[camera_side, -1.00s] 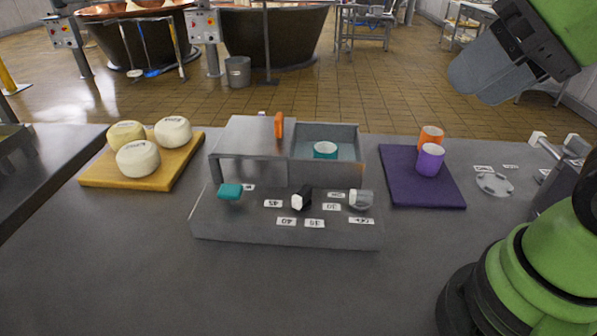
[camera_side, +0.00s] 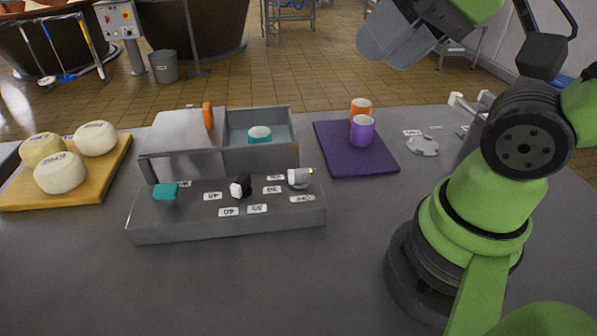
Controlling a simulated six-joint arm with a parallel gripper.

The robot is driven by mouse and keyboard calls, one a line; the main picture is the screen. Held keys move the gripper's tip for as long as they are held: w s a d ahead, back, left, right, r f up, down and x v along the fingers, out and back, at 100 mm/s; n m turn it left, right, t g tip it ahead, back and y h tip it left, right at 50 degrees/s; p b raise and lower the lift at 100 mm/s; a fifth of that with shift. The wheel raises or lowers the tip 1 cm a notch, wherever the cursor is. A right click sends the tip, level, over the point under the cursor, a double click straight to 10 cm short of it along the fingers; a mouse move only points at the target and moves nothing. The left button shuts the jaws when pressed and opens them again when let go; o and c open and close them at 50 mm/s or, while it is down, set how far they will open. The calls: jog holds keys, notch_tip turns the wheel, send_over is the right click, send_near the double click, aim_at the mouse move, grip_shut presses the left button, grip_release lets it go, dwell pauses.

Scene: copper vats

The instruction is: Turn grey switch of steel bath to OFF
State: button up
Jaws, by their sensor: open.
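The steel bath (camera_side: 182,158) stands on the table left of centre, with a lid over its left part and an orange handle (camera_side: 208,116) on the lid. A teal cup (camera_side: 260,134) sits in its uncovered right part. The sloped front panel (camera_side: 180,228) carries a teal knob (camera_side: 166,191) at left, a black and white knob (camera_side: 241,186) in the middle and the grey switch (camera_side: 299,178) at right. Small labels lie around the knobs; I cannot read which is OFF. My gripper (camera_side: 385,42) is high at the upper right, open, empty and well away from the switch.
An orange cup (camera_side: 361,109) and a purple cup (camera_side: 362,131) stand on a purple mat (camera_side: 345,166) right of the bath. Several cheeses (camera_side: 61,172) lie on a wooden board (camera_side: 108,172) at left. A grey disc (camera_side: 422,146) lies right of the mat. The table front is clear.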

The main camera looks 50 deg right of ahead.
jog(key=o, duration=0.4)
jog(key=shift+o, duration=0.4)
jog(key=shift+w, duration=0.3)
jog(key=m+g+y, duration=0.1)
jog(key=m+g, duration=0.4)
jog(key=g, duration=0.5)
send_over(299, 171)
jog(key=w+d, duration=0.3)
notch_tip(299, 171, down, 16)
jog(key=x, duration=0.9)
jog(key=shift+s+a+f, duration=0.2)
jog(key=shift+s, duration=0.1)
jog(key=shift+c, duration=0.5)
jog(key=c, duration=0.8)
